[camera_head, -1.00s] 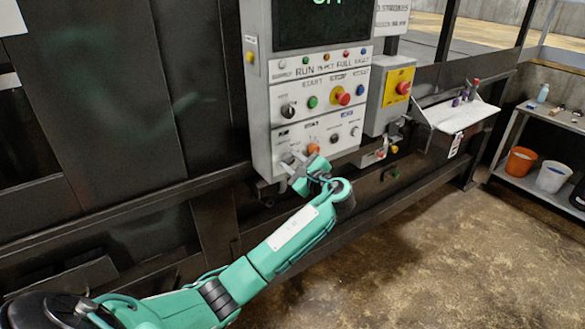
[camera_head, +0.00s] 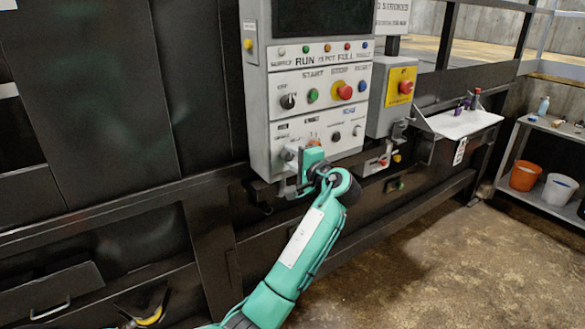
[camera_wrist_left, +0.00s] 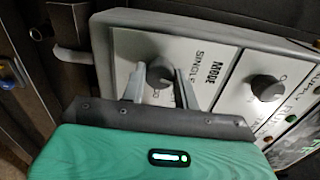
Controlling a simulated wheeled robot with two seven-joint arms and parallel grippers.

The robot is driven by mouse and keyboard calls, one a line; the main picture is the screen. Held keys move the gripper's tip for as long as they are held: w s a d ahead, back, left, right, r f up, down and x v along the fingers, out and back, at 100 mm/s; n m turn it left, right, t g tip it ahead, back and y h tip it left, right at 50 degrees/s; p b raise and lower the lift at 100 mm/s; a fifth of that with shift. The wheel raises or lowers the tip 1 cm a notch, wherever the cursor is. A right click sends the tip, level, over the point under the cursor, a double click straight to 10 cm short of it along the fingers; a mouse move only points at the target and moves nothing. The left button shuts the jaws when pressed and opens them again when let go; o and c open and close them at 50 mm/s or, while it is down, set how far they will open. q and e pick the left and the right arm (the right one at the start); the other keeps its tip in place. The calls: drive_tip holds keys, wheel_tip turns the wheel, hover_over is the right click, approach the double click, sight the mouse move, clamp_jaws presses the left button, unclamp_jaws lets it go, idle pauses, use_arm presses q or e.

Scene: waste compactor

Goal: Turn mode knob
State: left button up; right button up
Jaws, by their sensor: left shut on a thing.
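The mode knob (camera_wrist_left: 158,74) is a dark round knob on the light grey control panel (camera_head: 264,75), beside the printed words MODE and SINGLE in the left wrist view. My left gripper (camera_wrist_left: 160,84) has its two fingers on either side of this knob and is shut on it. In the head view my left gripper (camera_head: 292,163) is at the panel's lower left corner, and its fingers and wrist largely hide the knob. My right gripper is in neither view.
A second dark knob (camera_wrist_left: 266,88) sits beside the mode knob. Above are a green button (camera_head: 312,95), a red button (camera_head: 344,90) and a blue button (camera_head: 362,86). A red emergency button (camera_head: 405,87) is on the box to the right. A dark rail (camera_head: 230,235) runs below.

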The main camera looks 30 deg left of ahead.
use_arm(q)
drive_tip(key=shift+f+n+b, duration=0.2)
drive_tip(key=shift+n+b, duration=0.8)
drive_tip(key=shift+n, duration=0.2)
drive_tip(key=o, duration=1)
drive_tip(key=shift+c, duration=0.2)
drive_tip(key=shift+r, duration=0.1)
drive_tip(key=shift+s+d, duration=0.1)
